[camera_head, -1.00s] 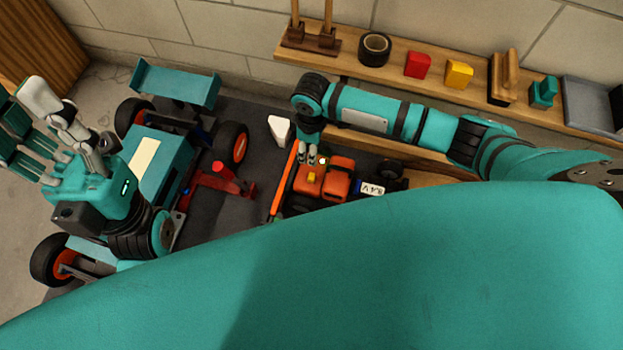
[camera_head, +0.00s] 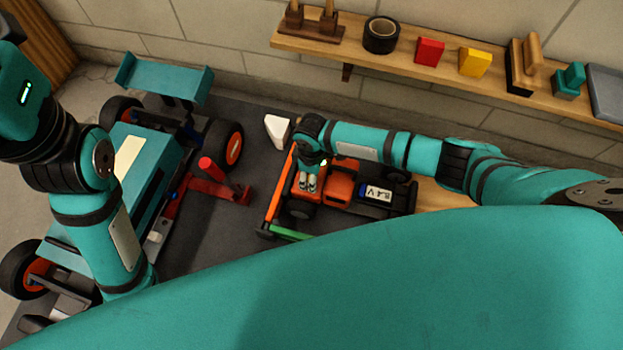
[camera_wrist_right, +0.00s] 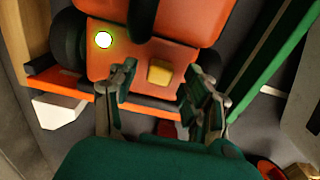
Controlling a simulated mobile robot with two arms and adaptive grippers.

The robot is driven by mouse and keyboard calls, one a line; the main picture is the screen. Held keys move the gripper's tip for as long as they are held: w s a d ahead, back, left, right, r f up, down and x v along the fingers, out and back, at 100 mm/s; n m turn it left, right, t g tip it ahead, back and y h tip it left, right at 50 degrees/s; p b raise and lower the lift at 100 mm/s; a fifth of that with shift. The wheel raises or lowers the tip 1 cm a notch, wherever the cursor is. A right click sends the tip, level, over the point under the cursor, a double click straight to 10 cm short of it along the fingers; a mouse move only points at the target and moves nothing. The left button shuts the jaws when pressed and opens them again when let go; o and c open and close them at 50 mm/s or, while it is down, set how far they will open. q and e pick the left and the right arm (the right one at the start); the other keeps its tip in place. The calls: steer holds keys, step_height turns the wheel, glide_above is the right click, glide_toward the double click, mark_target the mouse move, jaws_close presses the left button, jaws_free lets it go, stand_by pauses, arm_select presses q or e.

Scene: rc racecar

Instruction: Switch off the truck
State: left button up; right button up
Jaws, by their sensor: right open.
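The orange truck (camera_head: 340,188) stands on the dark mat with an 8.4 V battery label (camera_head: 376,193) at its right. In the right wrist view its orange top (camera_wrist_right: 130,60) shows a lit round light (camera_wrist_right: 103,40) and a yellow switch (camera_wrist_right: 159,74). My right gripper (camera_head: 308,183) hangs over the truck, hiding the switch in the head view. In the right wrist view my right gripper (camera_wrist_right: 158,88) is open, with fingertips on either side of the switch and nothing between them. I cannot tell whether they touch the truck. My left gripper's body (camera_head: 25,95) is at the left edge; its fingers are out of frame.
A large teal racecar (camera_head: 145,165) stands at the left, with a red jack (camera_head: 222,188) beside it. A white block (camera_head: 277,130) lies behind the truck. A wall shelf (camera_head: 400,66) holds black tape (camera_head: 381,35), a red block (camera_head: 429,51) and a yellow block (camera_head: 474,62).

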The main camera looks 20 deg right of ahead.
steer(key=shift+f, duration=0.25)
jaws_close()
stand_by(0.3)
